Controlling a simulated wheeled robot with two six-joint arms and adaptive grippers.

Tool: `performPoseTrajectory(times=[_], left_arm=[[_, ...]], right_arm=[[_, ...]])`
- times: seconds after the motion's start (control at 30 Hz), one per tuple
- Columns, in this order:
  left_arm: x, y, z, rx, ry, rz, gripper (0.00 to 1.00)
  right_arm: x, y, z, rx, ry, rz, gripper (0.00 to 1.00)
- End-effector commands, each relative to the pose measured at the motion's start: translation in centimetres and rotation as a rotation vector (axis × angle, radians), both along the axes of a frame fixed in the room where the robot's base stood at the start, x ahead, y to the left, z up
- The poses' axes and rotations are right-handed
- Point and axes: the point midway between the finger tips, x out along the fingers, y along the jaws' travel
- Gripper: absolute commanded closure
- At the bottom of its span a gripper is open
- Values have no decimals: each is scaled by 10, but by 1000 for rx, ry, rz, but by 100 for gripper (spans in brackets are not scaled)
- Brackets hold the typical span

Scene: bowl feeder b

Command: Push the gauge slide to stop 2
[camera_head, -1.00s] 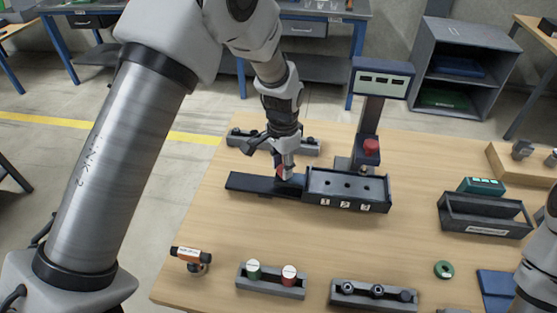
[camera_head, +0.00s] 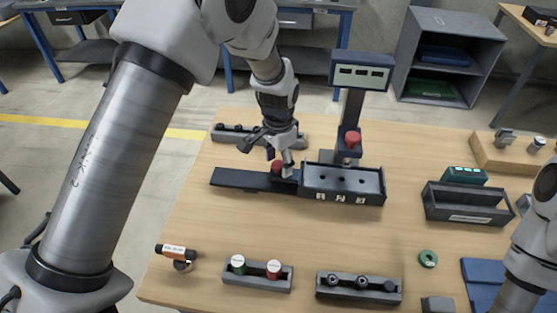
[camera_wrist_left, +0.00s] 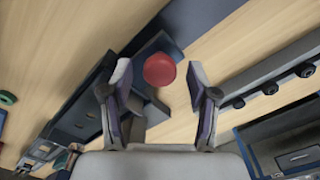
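The gauge is a dark flat rail (camera_head: 235,178) with a dark box (camera_head: 345,198) marked 1, 2, 3 at its right end. The slide's red knob (camera_head: 277,166) stands on the rail just left of the box. My left gripper (camera_head: 282,163) is down at the knob, partly covering the slide. In the left wrist view the two fingers (camera_wrist_left: 155,85) are apart, with the red knob (camera_wrist_left: 159,69) between them and gaps on both sides. The slide's exact position against the numbers is hidden. My right gripper is out of view; only part of my right arm shows.
A display post (camera_head: 360,70) with another red knob stands behind the box. A dark rack (camera_head: 300,140) lies behind the rail. In front are a holder with green and red caps (camera_head: 257,278), a socket rack (camera_head: 358,288) and an orange-black tool (camera_head: 176,252). A dark bin (camera_head: 470,207) stands right.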

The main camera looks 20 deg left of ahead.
Motion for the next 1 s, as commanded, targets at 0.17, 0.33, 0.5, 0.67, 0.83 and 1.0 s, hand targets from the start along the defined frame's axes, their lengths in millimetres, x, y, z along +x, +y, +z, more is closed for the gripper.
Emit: performPoseTrajectory(times=[0.17, 0.33, 0.5, 0.67, 0.83, 1.0], left_arm=[[1, 0, 7, 0, -2, 0, 41], [2, 0, 40, 0, -6, 0, 41], [3, 0, 84, 0, -4, -1, 41], [3, 0, 112, 0, 0, -1, 41], [3, 0, 119, 0, 2, -1, 41], [3, 0, 119, 0, 2, -1, 41]], right_arm=[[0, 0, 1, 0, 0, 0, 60], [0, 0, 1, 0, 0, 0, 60], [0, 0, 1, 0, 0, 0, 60], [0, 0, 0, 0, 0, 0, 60], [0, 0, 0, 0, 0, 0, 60], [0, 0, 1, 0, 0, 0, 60]])
